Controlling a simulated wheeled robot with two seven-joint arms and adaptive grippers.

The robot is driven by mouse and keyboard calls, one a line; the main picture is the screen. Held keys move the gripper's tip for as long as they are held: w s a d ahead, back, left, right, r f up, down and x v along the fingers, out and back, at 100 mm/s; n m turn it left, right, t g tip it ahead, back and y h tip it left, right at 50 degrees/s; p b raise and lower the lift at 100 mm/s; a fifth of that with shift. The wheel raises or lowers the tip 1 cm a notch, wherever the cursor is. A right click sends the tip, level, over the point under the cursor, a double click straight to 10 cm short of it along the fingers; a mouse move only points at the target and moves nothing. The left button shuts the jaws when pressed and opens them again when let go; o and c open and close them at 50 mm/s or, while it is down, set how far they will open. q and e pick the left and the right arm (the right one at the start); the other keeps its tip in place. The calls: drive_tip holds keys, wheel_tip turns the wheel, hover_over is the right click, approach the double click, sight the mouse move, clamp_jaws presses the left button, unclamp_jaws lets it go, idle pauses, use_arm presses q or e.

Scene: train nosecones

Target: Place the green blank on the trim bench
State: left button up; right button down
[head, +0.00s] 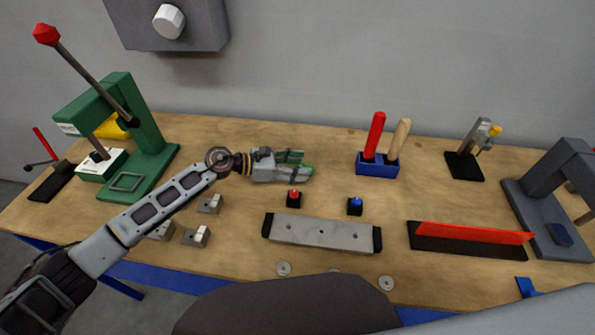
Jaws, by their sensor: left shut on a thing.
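My left gripper (292,167) reaches in from the left and is over the middle of the wooden bench (330,140). It is shut on the green blank (290,156), whose green edges show around the grey fingers. The fingers hide much of the blank, and I cannot tell how far it is above the wood. No label marks the trim bench; the wooden bench top with a blue frame is the only bench in view. My right gripper is not in view.
A green lever press (148,140) stands at left. A grey fixture block (321,233) lies in front, with red (294,198) and blue (355,206) buttons behind it. A blue tool holder (377,168), red-edged bar (472,233) and grey press (548,200) stand right.

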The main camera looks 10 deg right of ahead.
use_arm(q)
drive_tip(key=shift+f, duration=1.3)
drive_tip(key=shift+f, duration=0.1)
drive_tip(key=o, duration=0.7)
drive_tip(key=shift+o, duration=0.2)
